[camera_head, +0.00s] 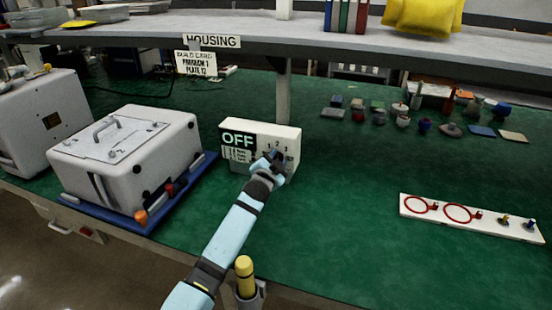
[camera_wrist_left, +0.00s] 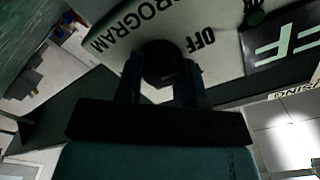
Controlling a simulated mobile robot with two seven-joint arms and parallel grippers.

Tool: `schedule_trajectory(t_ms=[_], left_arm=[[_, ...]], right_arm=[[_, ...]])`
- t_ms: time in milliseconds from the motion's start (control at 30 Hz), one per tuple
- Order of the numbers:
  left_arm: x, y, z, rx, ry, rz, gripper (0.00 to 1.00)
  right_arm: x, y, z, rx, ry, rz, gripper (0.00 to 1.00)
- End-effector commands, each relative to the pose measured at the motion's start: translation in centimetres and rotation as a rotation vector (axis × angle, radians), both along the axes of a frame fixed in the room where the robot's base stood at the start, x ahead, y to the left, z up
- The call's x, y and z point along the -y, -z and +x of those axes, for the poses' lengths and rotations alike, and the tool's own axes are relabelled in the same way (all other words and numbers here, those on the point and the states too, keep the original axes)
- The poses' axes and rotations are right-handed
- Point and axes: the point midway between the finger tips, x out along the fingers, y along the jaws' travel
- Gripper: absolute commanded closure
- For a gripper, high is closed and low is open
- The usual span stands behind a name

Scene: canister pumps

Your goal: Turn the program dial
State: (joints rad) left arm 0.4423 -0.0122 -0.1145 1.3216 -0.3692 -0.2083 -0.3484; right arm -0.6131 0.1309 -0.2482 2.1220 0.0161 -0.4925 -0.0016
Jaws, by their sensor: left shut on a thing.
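The white program box (camera_head: 261,135) stands on the green bench, with a dark display reading OFF (camera_head: 238,139) and the numbers 1, 2, 3 on its front. My left gripper (camera_head: 274,158) reaches its front from below and is shut on the program dial. In the left wrist view the black dial (camera_wrist_left: 160,62) sits between the two fingers of the left gripper (camera_wrist_left: 160,85), beside the printed words PROGRAM and OFF. The dial is hidden behind the gripper in the head view, so its pointer cannot be read. My right gripper is not in view.
A grey housing (camera_head: 125,155) on a blue tray stands left of the box. A white strip (camera_head: 470,217) with red rings lies at the right, and several small parts lie behind it. A shelf (camera_head: 290,30) runs above.

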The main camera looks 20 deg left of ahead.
Motion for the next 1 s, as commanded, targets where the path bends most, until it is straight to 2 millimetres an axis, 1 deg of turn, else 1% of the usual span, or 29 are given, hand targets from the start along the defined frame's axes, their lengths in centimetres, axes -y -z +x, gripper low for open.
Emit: schedule_trajectory(t_ms=[100, 300, 833, 867, 900, 933, 967, 1000], left_arm=[[-0.02, -0.08, -0.02, -0.003, -0.001, -0.057, 0.89], [-0.07, -0.03, -0.02, -0.005, -0.001, -0.116, 0.89], [-0.05, 0.02, -0.01, -0.006, 0.000, -0.137, 0.89], [-0.05, 0.02, -0.01, -0.006, 0.000, -0.137, 0.61], [-0.05, 0.02, -0.01, -0.006, 0.000, -0.137, 0.52], [-0.05, 0.02, -0.01, -0.006, 0.000, -0.136, 0.45], [-0.05, 0.02, -0.01, -0.006, 0.000, -0.136, 0.40], [-0.04, 0.02, -0.01, -0.006, 0.000, -0.136, 0.40]], right_arm=[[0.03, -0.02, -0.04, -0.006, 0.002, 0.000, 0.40], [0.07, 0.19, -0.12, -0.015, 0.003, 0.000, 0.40], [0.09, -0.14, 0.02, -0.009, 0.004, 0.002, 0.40], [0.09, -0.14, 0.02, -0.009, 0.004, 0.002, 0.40], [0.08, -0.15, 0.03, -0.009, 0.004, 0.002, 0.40], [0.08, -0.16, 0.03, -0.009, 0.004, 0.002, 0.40], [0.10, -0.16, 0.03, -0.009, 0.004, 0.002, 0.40], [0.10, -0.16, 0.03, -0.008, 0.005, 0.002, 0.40]])
